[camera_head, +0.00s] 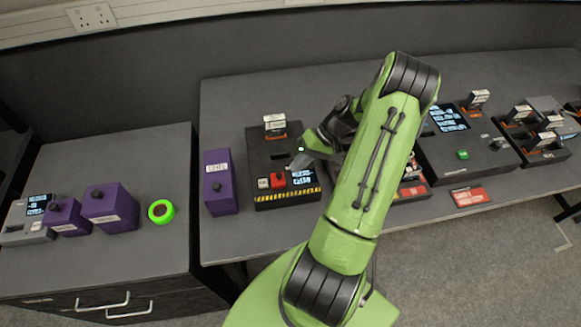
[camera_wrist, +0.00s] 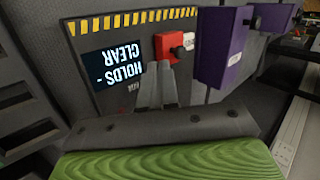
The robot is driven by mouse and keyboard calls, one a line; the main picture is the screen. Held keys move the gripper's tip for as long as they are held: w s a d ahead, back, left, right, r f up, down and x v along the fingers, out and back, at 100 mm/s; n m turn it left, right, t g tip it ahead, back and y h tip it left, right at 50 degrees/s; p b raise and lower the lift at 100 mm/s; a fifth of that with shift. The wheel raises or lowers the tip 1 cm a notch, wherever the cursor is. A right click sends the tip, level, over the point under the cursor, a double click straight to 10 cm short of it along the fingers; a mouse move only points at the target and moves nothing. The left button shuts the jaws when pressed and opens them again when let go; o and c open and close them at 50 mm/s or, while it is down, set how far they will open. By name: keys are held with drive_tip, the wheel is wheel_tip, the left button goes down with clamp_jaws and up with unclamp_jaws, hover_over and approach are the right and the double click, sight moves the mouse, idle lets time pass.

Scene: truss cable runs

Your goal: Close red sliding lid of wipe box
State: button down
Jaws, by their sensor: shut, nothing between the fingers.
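The wipe box appears to be the dark box (camera_head: 262,150) with a black-and-yellow striped front edge, at the middle left of the long table. Its red sliding lid (camera_head: 278,181) is a small red block with a dark knob. The lid also shows in the wrist view (camera_wrist: 163,42), with the knob on its right part. I cannot tell how far it covers any opening. My gripper (camera_head: 299,163) is shut and empty over the box, just behind the lid. In the wrist view my fingertips (camera_wrist: 157,70) point at the panel, close to the lid; contact is unclear.
A lit screen (camera_wrist: 112,67) reading "HOLDS - CLEAR" is beside the lid. A purple box (camera_head: 220,183) with a dark knob stands left of the wipe box. Another dark panel box (camera_head: 465,150) is to the right. A green-rimmed round object (camera_head: 161,211) lies on the left cabinet.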

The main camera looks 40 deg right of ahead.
sight(273, 178)
drive_tip(key=shift+w+a+f, duration=0.15)
drive_tip(key=shift+w+a, duration=0.15)
drive_tip(key=shift+a, duration=0.35)
drive_tip(key=shift+w+a+f, duration=0.1)
drive_tip(key=shift+w+a, duration=0.15)
drive_tip(key=shift+a, duration=0.35)
drive_tip(key=w+a, duration=0.1)
drive_tip(key=a, duration=0.1)
drive_tip(key=w+a, duration=0.2)
drive_tip(key=shift+a, duration=0.1)
drive_tip(key=shift+s, duration=0.1)
